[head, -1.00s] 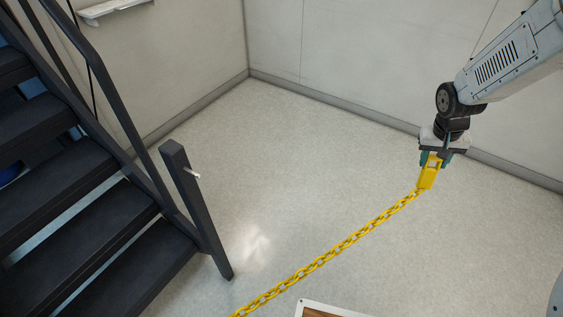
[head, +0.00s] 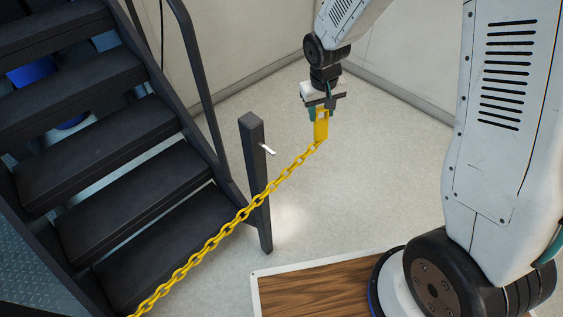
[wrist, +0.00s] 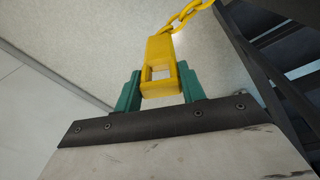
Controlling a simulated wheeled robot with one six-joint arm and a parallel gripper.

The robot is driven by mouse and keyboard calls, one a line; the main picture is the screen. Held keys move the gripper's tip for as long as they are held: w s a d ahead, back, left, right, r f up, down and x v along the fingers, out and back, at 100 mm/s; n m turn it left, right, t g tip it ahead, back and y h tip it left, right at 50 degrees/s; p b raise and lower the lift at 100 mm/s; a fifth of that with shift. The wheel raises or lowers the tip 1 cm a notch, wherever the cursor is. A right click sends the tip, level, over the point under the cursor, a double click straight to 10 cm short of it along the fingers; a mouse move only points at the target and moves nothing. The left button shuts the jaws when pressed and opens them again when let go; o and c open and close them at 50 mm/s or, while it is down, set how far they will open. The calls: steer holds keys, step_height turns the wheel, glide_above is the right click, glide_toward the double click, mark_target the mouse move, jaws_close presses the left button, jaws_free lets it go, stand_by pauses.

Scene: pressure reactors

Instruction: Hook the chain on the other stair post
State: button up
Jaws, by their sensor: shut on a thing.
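My gripper (head: 321,110) is shut on the yellow end piece (head: 321,127) of the chain, to the right of the stair post. The wrist view shows the end piece (wrist: 161,62), with a square opening, between the green fingers (wrist: 158,88). The yellow chain (head: 222,232) runs from it down to the lower left, passing in front of the post in the head view; its other end is out of view. The dark stair post (head: 254,150) stands upright at the foot of the stairs. A small light hook (head: 267,149) sticks out from its right side near the top. The end piece is apart from the hook.
Dark stairs (head: 110,160) with a handrail (head: 200,85) fill the left. My arm and base take up the right, by a wood-topped board (head: 330,295) with a pale edge. Open floor (head: 380,190) lies behind the post, up to the walls.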

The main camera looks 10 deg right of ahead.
mark_target(265, 146)
steer(key=s+a+r+n+y, duration=0.1)
steer(key=s+a+n, duration=0.2)
steer(key=s+a, duration=0.45)
steer(key=s+a+r+n+y, duration=0.15)
steer(key=s+a, duration=0.25)
steer(key=s, duration=0.7)
steer(key=shift+n+h, duration=0.45)
steer(key=shift+w+a+f, duration=0.3)
steer(key=shift+w+a, duration=0.5)
steer(key=shift+w, duration=0.45)
steer(key=shift+w+a+f, duration=0.3)
steer(key=shift+w+a, duration=0.45)
steer(key=shift+w, duration=0.55)
steer(key=shift+w+a+f, duration=0.3)
steer(key=shift+w+a, duration=0.5)
steer(key=shift+w, duration=0.45)
steer(key=shift+w+a+f, duration=0.45)
steer(key=shift+w, duration=0.2)
steer(key=o, duration=1.4)
